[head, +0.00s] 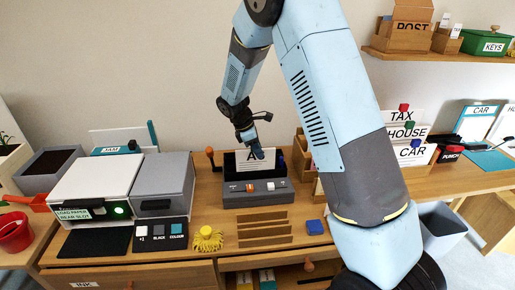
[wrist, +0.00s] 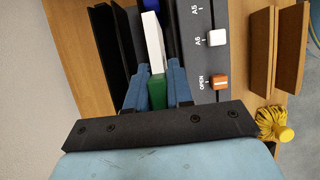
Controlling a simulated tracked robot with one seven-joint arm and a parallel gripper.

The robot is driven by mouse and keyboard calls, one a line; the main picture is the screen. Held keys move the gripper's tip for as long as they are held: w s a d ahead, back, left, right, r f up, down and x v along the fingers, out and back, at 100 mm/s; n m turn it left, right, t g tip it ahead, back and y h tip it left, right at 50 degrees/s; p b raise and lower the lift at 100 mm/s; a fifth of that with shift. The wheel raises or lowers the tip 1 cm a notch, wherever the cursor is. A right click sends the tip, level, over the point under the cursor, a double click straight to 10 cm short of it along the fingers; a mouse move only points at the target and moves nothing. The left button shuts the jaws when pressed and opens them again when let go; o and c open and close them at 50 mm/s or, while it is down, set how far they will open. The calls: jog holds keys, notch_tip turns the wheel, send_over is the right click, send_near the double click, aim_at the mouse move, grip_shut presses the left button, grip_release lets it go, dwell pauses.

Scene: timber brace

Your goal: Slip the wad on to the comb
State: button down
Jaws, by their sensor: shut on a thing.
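My gripper (head: 257,150) is over the grey binding machine (head: 262,198) in the middle of the bench. In the wrist view its two blue fingers (wrist: 157,90) are shut on a green block (wrist: 157,93) at the edge of the white wad (wrist: 153,42). In the head view the wad (head: 241,163) stands upright at the dark back part of the machine, partly covered by my fingers. The machine's sliders show beside the wad in the wrist view (wrist: 207,60), marked A5, A6 and OPEN. I cannot make out the comb, or whether the wad touches it.
A printer (head: 97,190) stands left. Upright wads marked TAX, HOUSE and CAR (head: 411,154) stand right. An orange-knobbed lever (head: 210,153) rises at the machine's left.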

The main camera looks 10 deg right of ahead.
jog(key=shift+f, duration=0.6)
jog(key=shift+c, duration=2.3)
grip_release()
jog(key=shift+r, duration=0.15)
jog(key=shift+r, duration=3.9)
